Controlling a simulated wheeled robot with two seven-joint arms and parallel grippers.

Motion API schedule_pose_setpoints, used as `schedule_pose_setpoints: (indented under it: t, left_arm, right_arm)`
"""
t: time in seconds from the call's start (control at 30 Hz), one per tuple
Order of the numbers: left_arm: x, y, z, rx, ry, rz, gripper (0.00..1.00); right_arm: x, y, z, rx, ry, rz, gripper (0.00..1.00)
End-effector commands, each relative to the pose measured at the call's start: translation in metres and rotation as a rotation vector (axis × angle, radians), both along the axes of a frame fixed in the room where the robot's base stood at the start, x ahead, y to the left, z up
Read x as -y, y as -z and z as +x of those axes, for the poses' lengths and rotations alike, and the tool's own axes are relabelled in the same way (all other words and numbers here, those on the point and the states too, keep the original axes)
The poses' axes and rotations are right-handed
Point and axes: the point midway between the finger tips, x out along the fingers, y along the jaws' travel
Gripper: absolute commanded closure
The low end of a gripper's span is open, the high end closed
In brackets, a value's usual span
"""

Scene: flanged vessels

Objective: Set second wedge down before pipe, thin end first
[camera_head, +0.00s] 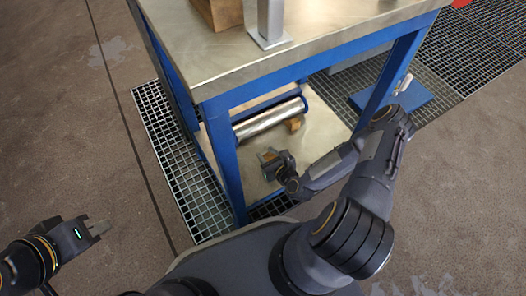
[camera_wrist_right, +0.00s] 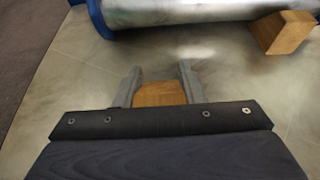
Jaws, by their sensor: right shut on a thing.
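A shiny metal pipe (camera_head: 268,120) lies on the lower shelf of the blue-framed bench; it also crosses the top of the right wrist view (camera_wrist_right: 180,10). One wooden wedge (camera_head: 294,123) sits against the pipe's near side, at its right part; it shows in the right wrist view too (camera_wrist_right: 283,32). My right gripper (camera_head: 270,157) is over the shelf, in front of the pipe. It is shut on a second wooden wedge (camera_wrist_right: 160,94), apart from the pipe. Whether this wedge touches the shelf I cannot tell. My left gripper (camera_head: 98,229) is far left, away from the bench; its finger gap is unclear.
The bench top (camera_head: 215,58) overhangs the shelf (camera_head: 325,110). A blue leg (camera_head: 222,155) stands left of my right gripper, another leg (camera_head: 394,75) at the right. A wooden block (camera_head: 222,10) and a metal post (camera_head: 270,22) stand on top.

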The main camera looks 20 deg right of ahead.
Motion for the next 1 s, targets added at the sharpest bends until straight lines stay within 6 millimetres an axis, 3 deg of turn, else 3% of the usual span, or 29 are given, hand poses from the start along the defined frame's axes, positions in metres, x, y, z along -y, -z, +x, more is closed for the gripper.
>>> schedule_pose_setpoints:
  t: [0.33,0.37,0.53,1.0]
  left_arm:
    - [0.0,0.0042,0.0,0.0,0.0,0.0,1.0]
    - [0.0001,0.0039,-0.0001,0.0,0.0,0.0,1.0]
    - [0.0,0.0026,0.0,0.0,0.0,0.0,1.0]
    - [0.0,-0.0031,0.0001,0.0,0.0,0.0,1.0]
  right_arm:
    - [0.0003,0.0036,-0.0001,0.0,0.001,0.001,0.87]
    - [0.0003,0.0032,0.0,0.0,0.001,0.001,0.63]
    - [0.0002,0.0021,0.0,0.0,0.001,0.001,0.42]
    - [-0.0013,-0.0051,0.0025,0.0,-0.002,0.001,0.42]
